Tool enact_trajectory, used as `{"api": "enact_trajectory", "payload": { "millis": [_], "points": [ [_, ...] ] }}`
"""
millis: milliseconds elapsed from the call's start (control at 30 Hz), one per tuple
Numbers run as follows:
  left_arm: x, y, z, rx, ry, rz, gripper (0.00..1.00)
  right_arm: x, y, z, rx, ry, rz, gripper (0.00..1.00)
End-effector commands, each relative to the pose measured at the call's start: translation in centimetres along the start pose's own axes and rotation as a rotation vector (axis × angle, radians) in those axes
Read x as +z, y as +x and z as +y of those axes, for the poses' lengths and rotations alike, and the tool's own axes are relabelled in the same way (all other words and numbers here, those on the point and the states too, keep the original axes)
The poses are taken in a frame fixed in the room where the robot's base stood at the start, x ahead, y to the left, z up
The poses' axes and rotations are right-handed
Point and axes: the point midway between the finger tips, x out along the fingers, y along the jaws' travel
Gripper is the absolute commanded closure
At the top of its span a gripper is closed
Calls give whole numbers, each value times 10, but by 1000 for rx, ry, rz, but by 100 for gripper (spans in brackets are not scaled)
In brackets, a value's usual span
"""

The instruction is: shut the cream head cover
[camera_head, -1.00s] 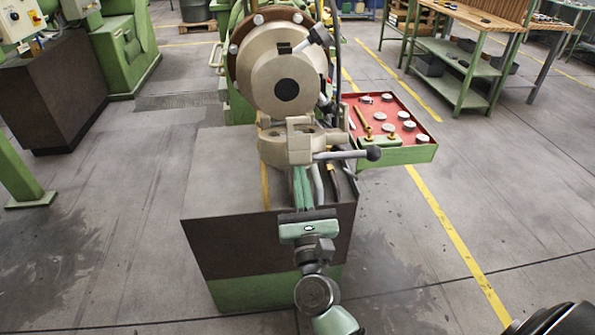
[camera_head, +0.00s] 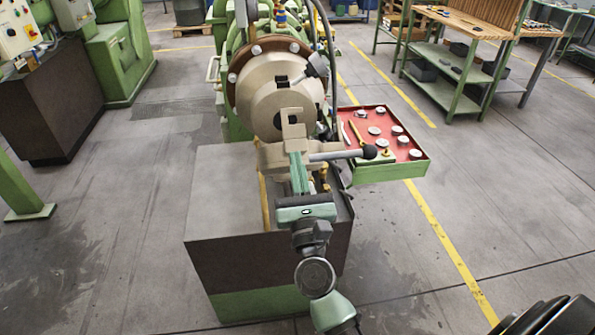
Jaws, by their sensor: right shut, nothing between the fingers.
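The cream extruder head (camera_head: 262,88) is round, with a dark hole partly hidden in its face. The cream head cover (camera_head: 270,157) hangs in front of the head, tilted partly up, with a gap between them. Its handle, a bar with a black ball (camera_head: 368,151), sticks out to the right. My right gripper (camera_head: 298,158) has green fingers, shut and empty, reaching up to the near side of the cover. They overlap the cover's middle and appear to press against it; exact contact is hard to tell. My left gripper is not in view.
A brown and green machine base (camera_head: 222,200) stands below the head. A red tray (camera_head: 415,163) with several round metal parts is at its right. A wooden workbench (camera_head: 466,22) is at the back right.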

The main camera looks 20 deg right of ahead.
Motion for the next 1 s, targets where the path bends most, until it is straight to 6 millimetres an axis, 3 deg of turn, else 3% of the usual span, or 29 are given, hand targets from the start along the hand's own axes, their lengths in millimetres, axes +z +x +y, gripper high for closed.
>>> {"api": "enact_trajectory", "payload": {
  "millis": [33, 300, 800, 1000],
  "points": [
    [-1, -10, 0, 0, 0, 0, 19, 12, 9, 0, -2, 0, -6, 100],
    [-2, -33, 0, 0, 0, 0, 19, 30, 39, 0, -2, 0, -6, 100],
    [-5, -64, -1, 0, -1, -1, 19, 52, 99, 0, -2, 1, -4, 100],
    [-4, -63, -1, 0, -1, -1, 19, 49, 102, 0, 0, -1, -1, 100]
  ]
}}
